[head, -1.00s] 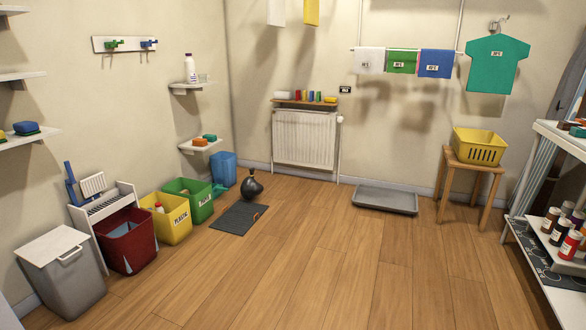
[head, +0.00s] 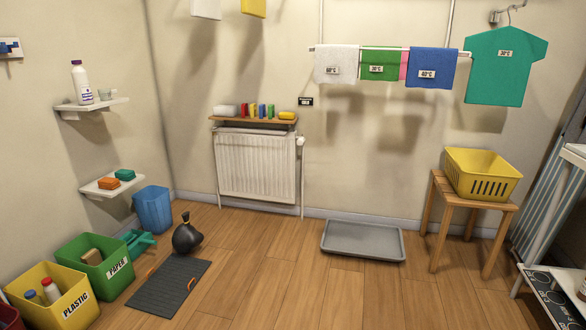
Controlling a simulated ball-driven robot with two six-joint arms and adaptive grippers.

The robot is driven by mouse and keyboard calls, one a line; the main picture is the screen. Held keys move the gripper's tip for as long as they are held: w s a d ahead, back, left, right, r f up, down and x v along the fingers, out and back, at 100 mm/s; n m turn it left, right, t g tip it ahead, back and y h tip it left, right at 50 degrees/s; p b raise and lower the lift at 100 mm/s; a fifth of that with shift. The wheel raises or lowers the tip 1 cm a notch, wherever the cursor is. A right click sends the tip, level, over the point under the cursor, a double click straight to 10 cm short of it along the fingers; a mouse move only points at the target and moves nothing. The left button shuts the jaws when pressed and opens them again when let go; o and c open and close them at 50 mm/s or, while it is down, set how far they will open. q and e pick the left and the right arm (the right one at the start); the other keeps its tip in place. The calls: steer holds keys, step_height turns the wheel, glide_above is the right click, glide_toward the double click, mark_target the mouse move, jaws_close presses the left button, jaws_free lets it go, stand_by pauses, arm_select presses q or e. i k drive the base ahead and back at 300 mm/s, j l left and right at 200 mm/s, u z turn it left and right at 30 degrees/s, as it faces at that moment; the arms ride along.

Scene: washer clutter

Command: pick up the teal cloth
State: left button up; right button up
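A teal shirt-shaped cloth (head: 502,78) with a small white label hangs from a hanger on the wall at the upper right. I cannot tell for certain which of these is the teal cloth. Neither of my grippers is in view.
White, green and blue cloths hang on a rail (head: 388,49). Below stand a grey tray (head: 362,259) and a wooden stool (head: 441,188) with a yellow basket (head: 480,173). A dark mat (head: 170,288) and a black bag (head: 186,236) are at left. The middle floor is clear.

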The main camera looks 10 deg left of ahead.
mark_target(123, 175)
steer(key=i+j+u, duration=0.1)
steer(key=i+u, duration=0.25)
steer(key=i, duration=0.3)
steer(key=i+u, duration=0.4)
steer(key=i, duration=0.25)
steer(key=i+l+u, duration=0.35)
steer(key=i, duration=0.3)
